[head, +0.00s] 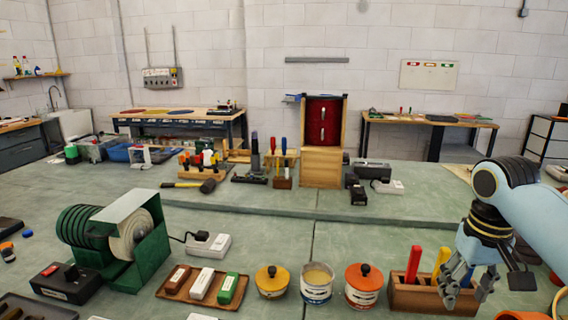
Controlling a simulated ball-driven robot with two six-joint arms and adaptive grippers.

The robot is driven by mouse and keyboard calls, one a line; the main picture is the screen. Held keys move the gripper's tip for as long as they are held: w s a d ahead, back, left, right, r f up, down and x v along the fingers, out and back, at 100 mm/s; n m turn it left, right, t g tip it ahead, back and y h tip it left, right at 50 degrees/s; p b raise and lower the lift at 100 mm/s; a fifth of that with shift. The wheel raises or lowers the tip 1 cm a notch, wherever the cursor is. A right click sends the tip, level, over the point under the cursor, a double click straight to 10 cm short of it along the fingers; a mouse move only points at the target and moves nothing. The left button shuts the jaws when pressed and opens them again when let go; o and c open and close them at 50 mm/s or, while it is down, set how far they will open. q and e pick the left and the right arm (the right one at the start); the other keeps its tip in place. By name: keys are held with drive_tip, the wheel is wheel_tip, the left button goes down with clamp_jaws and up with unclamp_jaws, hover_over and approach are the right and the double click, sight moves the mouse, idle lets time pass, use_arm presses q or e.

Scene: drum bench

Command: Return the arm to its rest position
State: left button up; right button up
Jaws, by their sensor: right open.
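My right arm comes in from the right edge, and its gripper (464,290) hangs down over the wooden tool box (408,297) at the front right. The fingers are open and appear to hold nothing. They partly hide the box's right part. A red handle (413,262) and a yellow handle (440,262) stand up in the box, just left of the gripper. I cannot tell whether the fingers touch the box. My left gripper is not in view.
A green drum machine (132,240) stands at the left. A hammer (207,186) lies farther back. The bench middle is clear.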

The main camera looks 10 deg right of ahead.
drive_tip(key=s+a+n+t, duration=0.1)
drive_tip(key=s+a, duration=0.2)
drive_tip(key=s, duration=0.4)
drive_tip(key=s+a+r+n+t, duration=0.1)
drive_tip(key=s+a, duration=0.3)
drive_tip(key=s, duration=0.3)
drive_tip(key=s+a+n+t, duration=0.1)
drive_tip(key=s+a+n, duration=0.15)
drive_tip(key=s, duration=0.45)
wheel_tip(320, 180, down, 38)
drive_tip(key=s+d+m+g+b, duration=0.1)
drive_tip(key=s+d+b, duration=0.15)
drive_tip(key=b, duration=0.95)
use_arm(q)
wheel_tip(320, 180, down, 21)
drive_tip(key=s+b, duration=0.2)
drive_tip(key=b, duration=0.6)
drive_tip(key=shift+b, duration=0.35)
use_arm(e)
drive_tip(key=s+f, duration=0.9)
drive_tip(key=f, duration=0.3)
drive_tip(key=s+f+g, duration=0.1)
drive_tip(key=s+f, duration=0.8)
drive_tip(key=f, duration=0.4)
drive_tip(key=shift+s+d+g, duration=0.15)
drive_tip(key=shift+s+g, duration=0.15)
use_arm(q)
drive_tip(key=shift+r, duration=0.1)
use_arm(e)
drive_tip(key=shift+m, duration=0.25)
